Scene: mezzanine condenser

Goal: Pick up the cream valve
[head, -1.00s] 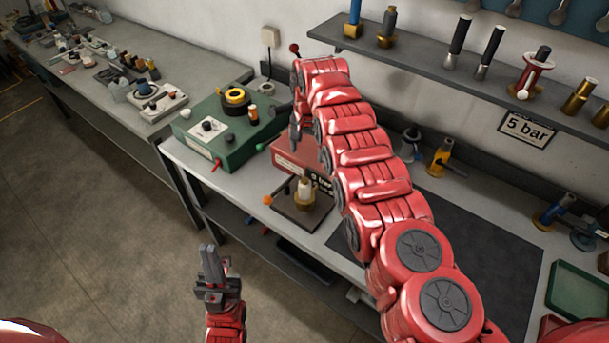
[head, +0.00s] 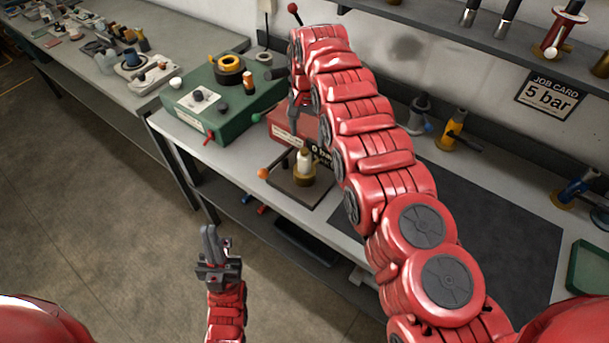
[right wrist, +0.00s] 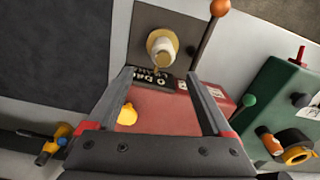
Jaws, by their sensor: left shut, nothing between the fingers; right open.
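The cream valve (head: 304,160) has a pale cream top on a brass-coloured base. It stands upright on a dark square plate (head: 283,181) near the bench's front edge. In the right wrist view the valve (right wrist: 160,44) shows beyond the fingertips, apart from them. My right gripper (head: 293,122) is open and empty over the red box behind the valve. Its two fingers (right wrist: 160,74) frame the box in the right wrist view. My left gripper (head: 210,235) is shut and empty, in front of the bench over the floor.
An orange-knobbed lever (head: 263,173) stands at the plate's left. A green box (head: 225,115) carrying several fittings is further left. A dark mat (head: 480,225) lies clear at right, with a shelf (head: 440,20) above the bench.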

